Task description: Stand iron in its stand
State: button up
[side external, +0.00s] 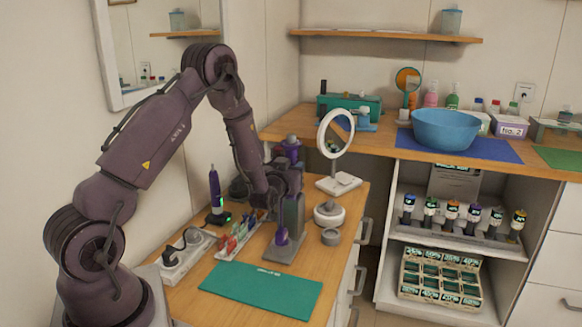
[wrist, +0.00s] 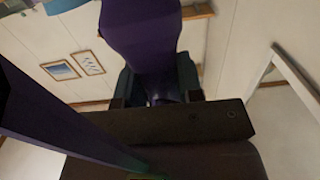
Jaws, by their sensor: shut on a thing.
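A purple iron (wrist: 140,35) is held between the two jaws of my gripper (wrist: 157,88) in the wrist view. In the side view my gripper (side external: 283,182) is over the small wooden cart, beside a grey upright stand (side external: 294,215) on a flat grey base. A purple end (side external: 281,237) shows low in front of this stand, just above the base; it looks like part of the iron. Whether the iron touches the stand or sits inside it cannot be told. My gripper hides part of both.
A purple upright device (side external: 214,190) with a green light stands left of my gripper. A power strip (side external: 187,254) and a rack of coloured clips (side external: 236,236) lie nearby. A round mirror (side external: 335,133) stands behind right. The green mat (side external: 262,290) in front is clear.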

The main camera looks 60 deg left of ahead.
jog(key=shift+f, duration=1.4)
jog(key=o, duration=1)
jog(key=shift+o, duration=0.2)
jog(key=shift+f, duration=0.15)
jog(key=v, duration=1.3)
